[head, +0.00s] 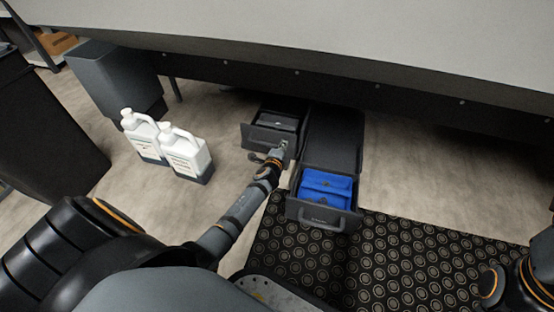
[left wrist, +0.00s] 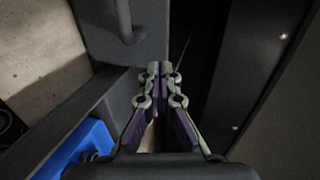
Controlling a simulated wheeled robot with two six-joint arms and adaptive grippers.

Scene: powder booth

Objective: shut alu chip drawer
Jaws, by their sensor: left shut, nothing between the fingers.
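Two dark grey drawers stand open under the bench, and I cannot read which label names alu chips. The left drawer (head: 262,137) is pulled out and holds something dark. The right drawer (head: 321,215) is pulled further out, toward me, and holds blue folded items (head: 326,188). My left gripper (head: 283,147) is shut and empty at the right end of the left drawer's front. In the left wrist view its fingertips (left wrist: 160,68) are together near a grey panel with a bar handle (left wrist: 126,22). I cannot tell whether they touch it. My right gripper is out of view.
Two white jugs (head: 184,152) stand on the floor left of the drawers, with a grey bin (head: 115,80) behind them. A patterned mat (head: 400,262) lies in front of the right drawer. The low bench edge (head: 300,42) overhangs the drawers. Floor at right is clear.

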